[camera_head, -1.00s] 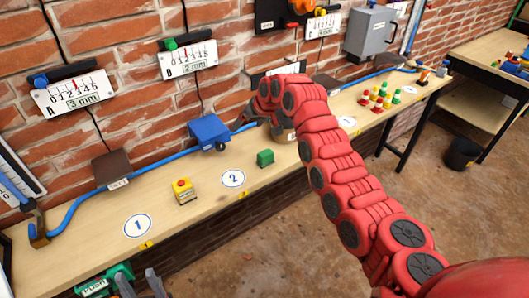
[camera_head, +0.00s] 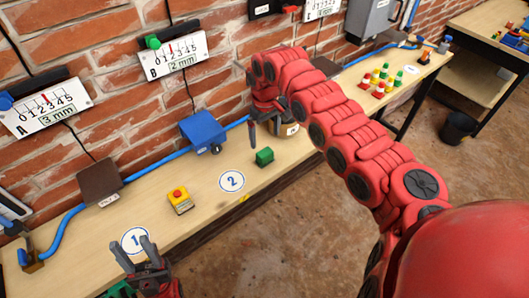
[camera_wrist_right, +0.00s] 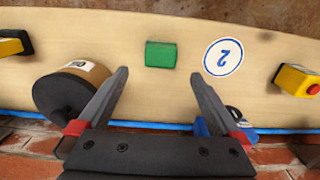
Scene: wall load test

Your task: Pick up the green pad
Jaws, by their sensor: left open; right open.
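The green pad (camera_head: 264,157) is a small green block lying on the wooden bench, to the right of the round number 2 marker. In the right wrist view the green pad (camera_wrist_right: 161,54) lies ahead of the fingertips, roughly between their lines. My right gripper (camera_head: 266,132) is open and empty, above and near the pad; its open fingers also show in the right wrist view (camera_wrist_right: 159,74). My left gripper (camera_head: 134,250) is open and empty at the bottom left, over the number 1 marker, away from the pad.
A brown cylinder (camera_wrist_right: 72,88) stands beside the right gripper's finger in the wrist view. A blue box (camera_head: 204,131) stands behind the pad. A yellow box with a red button (camera_head: 180,200) is to the left.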

